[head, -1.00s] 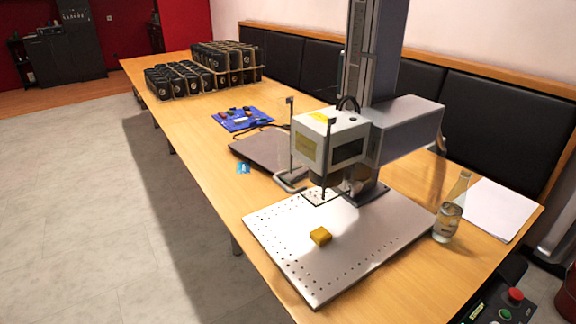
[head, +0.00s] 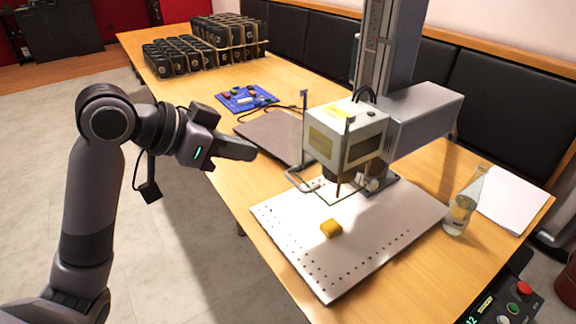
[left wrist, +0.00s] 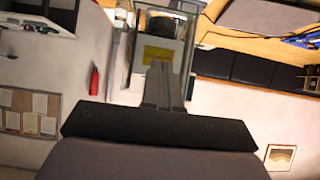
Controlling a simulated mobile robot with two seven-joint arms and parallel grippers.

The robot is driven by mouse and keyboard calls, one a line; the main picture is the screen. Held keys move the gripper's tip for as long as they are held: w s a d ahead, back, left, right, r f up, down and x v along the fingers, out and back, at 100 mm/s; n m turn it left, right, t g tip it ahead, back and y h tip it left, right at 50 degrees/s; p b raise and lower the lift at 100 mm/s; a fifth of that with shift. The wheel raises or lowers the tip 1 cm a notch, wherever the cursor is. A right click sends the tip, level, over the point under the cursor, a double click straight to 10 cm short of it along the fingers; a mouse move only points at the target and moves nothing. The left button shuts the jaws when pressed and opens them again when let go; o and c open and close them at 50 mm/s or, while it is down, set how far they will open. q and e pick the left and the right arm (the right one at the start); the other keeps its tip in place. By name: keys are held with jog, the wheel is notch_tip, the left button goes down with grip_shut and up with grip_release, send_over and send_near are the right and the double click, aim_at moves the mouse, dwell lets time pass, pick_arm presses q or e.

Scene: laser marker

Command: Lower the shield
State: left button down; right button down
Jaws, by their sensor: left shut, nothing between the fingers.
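The laser marker's white head (head: 345,135) hangs on a grey arm from a tall column above the perforated metal plate (head: 290,235). Thin dark rods and a wire outline, apparently the frame of the shield (head: 303,125), stand around the head, raised above the plate; clear panels are hard to make out. The head also shows in the left wrist view (left wrist: 160,53), behind a pale upright frame (left wrist: 190,45). My left gripper (head: 252,152) is shut and empty, left of the shield and apart from it. Its fingers show in the left wrist view (left wrist: 162,80). My right gripper is out of view.
A glass bottle (head: 460,210) and paper (head: 515,200) are at the right. A control box with a red button (head: 524,288) is at lower right. A laptop-like dark slab (head: 272,133) and blue board (head: 247,99) lie behind.

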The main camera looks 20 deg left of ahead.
pick_arm(q)
jog(key=s+a+f+x, duration=0.1)
jog(key=f+x, duration=0.1)
jog(key=x, duration=1)
jog(key=shift+d+f+p, duration=0.2)
jog(key=shift+f+p, duration=0.15)
jog(key=shift+f, duration=0.05)
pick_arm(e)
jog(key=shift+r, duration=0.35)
pick_arm(q)
jog(key=shift+w, duration=0.1)
